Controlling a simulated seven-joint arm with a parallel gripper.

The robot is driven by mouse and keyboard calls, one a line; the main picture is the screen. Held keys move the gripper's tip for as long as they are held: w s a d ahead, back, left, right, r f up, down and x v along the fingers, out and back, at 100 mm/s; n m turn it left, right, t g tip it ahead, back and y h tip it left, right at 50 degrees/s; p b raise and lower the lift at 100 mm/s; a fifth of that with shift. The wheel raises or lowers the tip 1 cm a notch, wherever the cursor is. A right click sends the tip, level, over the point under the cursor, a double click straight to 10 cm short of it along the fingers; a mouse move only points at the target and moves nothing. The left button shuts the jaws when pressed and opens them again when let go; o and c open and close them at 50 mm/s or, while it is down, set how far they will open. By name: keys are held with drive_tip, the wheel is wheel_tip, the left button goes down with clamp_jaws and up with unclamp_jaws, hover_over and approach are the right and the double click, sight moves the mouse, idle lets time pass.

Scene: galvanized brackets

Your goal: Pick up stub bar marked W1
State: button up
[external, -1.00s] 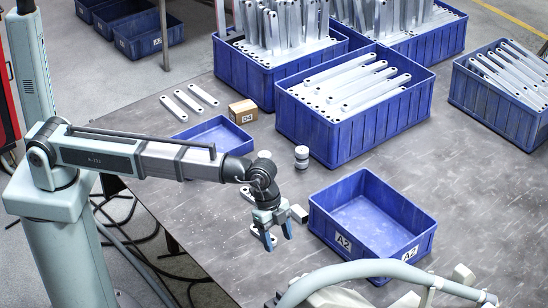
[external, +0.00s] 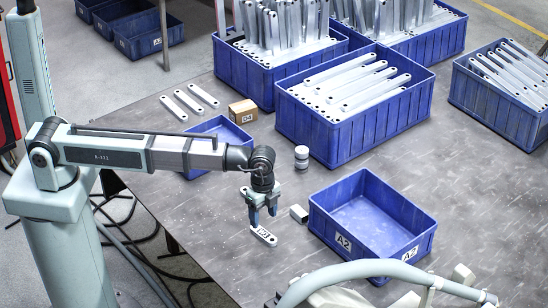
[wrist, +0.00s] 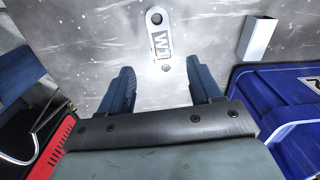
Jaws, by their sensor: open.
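The stub bar marked W1 (external: 264,236) is a short, light metal bar with rounded ends and a dark hole near each end. It lies flat on the grey table. My gripper (external: 262,213) is open and points down above the table, just behind the bar's upper end in the external view. In the wrist view the two blue fingers of my gripper (wrist: 162,76) stand wide apart with nothing between them.
A small pale block (external: 299,213) lies right of the bar, near the blue A2 bin (external: 338,242). A shallow blue tray (external: 235,133), a cardboard box D4 (external: 243,112) and a grey cylinder (external: 301,157) stand farther back. Table in front of the bar is clear.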

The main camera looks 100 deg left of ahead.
sight(266, 235)
drive_tip(key=shift+w+d+f, duration=0.1)
drive_tip(key=shift+w+f, duration=0.1)
drive_tip(key=shift+f, duration=1.55)
drive_tip(key=shift+w+f, duration=0.2)
drive_tip(key=shift+f, duration=1.55)
drive_tip(key=shift+c, duration=0.2)
clamp_jaws()
drive_tip(key=shift+r, duration=0.1)
